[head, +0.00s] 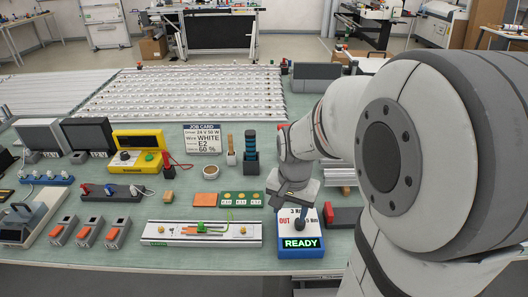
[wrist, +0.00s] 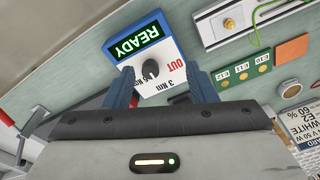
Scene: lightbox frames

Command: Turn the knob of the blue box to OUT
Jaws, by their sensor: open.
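The blue box (head: 301,253) stands near the front edge of the bench, with a white top face and a green READY display. Its dark knob (head: 300,224) sits in the middle of the top face; it also shows in the wrist view (wrist: 151,69). Red OUT lettering is left of the knob in the head view, and 3 Nm is printed behind it. Another Nm mark is partly hidden. I cannot tell which mark the knob points at. My gripper (wrist: 159,75) is open above the box, its blue-grey fingers on either side of the knob, apparently not touching it.
A long rail fixture (head: 201,241) lies left of the box. A green board with round contacts (head: 241,198) and an orange plate (head: 205,200) lie behind the rail. A red and dark block (head: 343,217) is close on the box's right. The bench's front edge is just before the box.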

